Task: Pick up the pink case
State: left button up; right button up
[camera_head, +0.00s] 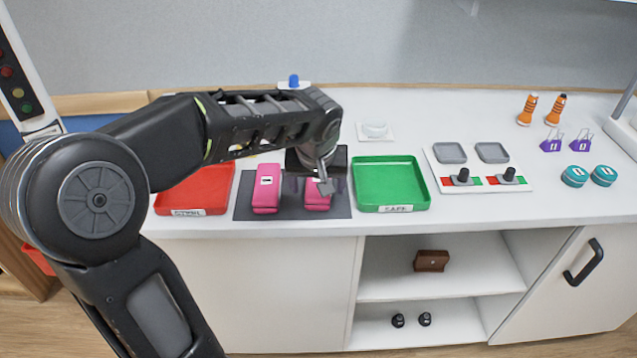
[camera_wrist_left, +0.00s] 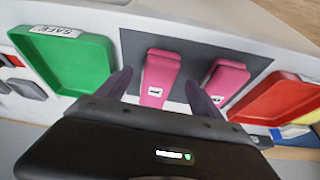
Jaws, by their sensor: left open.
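Two pink cases lie side by side on a dark grey mat (camera_head: 243,205). The left pink case (camera_head: 266,190) has a white label and also shows in the wrist view (camera_wrist_left: 226,80). The right pink case (camera_head: 317,202) is partly hidden by my left gripper (camera_head: 318,184) in the head view. In the wrist view this case (camera_wrist_left: 160,74) shows between the two spread fingers of my left gripper (camera_wrist_left: 158,92). The gripper is open above it, and I cannot tell whether a finger touches it. My right gripper is not in view.
A switch panel (camera_head: 478,168), teal tins (camera_head: 589,176), purple objects (camera_head: 553,142) and orange bottles (camera_head: 527,109) stand farther right.

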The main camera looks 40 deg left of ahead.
pick_arm(q)
jog(key=shift+x, duration=2)
jog(key=c, duration=1.5)
